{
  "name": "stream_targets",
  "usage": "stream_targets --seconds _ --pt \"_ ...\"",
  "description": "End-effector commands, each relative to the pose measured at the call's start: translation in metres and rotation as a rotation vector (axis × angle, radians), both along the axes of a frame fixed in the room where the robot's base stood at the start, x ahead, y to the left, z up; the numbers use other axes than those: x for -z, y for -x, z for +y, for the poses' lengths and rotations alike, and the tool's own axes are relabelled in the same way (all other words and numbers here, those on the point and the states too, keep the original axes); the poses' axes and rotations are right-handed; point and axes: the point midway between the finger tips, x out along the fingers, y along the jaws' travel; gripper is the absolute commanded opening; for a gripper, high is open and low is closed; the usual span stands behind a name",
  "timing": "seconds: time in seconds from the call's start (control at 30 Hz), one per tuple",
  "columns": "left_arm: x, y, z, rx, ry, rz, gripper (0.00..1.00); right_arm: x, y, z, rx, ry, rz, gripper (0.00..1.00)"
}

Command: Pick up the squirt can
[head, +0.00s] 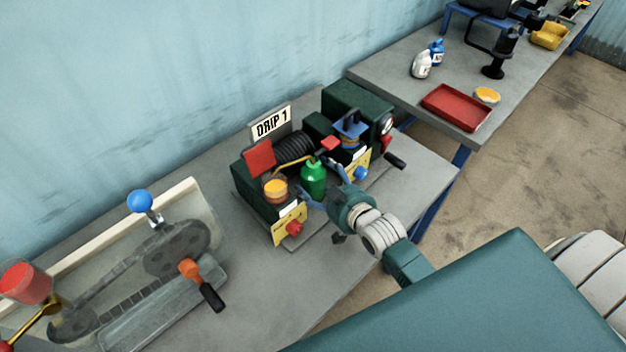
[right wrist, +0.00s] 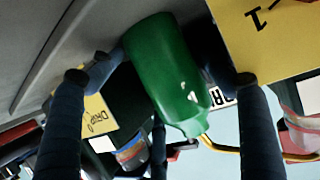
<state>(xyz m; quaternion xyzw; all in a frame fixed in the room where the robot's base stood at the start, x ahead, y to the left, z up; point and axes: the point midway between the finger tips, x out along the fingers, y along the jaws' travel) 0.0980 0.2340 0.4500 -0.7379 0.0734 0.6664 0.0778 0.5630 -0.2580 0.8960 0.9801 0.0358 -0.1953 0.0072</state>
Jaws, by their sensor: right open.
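The squirt can is a green bottle (head: 313,178) with a narrow spout, standing at the front of the dark green machine marked DRIP 1. My right gripper (head: 324,186) reaches it from the front right, with its blue fingers spread. In the right wrist view the green can (right wrist: 165,70) lies between the spread dark blue fingers of the gripper (right wrist: 160,84), with visible gaps at its sides. The fingers are open and not closed on it. The can's lower part is partly hidden by the gripper in the head view. My left gripper does not show.
The dark green machine (head: 342,98) carries a yellow-topped jar (head: 275,189), yellow tags and a red knob (head: 293,229) close to the gripper. A grey lever mechanism (head: 180,250) stands left.

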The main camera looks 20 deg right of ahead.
Motion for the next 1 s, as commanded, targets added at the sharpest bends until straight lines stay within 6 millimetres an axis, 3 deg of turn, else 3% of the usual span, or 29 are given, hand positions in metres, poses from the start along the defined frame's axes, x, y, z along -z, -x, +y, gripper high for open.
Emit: stream_targets --seconds 0.03,0.27,0.67,0.83,1.0 --pt "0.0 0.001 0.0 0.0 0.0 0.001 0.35 0.0 0.0 0.0 0.0 0.0 0.0 0.77" --pt "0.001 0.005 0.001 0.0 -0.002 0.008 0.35 -0.002 0.0 0.0 0.0 -0.001 -0.004 0.31" --pt "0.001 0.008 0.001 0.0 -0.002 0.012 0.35 -0.013 -0.001 0.0 0.0 0.0 -0.005 0.3" --pt "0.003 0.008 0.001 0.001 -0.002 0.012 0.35 -0.045 -0.001 0.0 0.0 0.0 -0.01 0.3" --pt "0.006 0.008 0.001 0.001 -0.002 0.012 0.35 -0.098 -0.001 0.0 -0.001 0.002 -0.013 0.3"
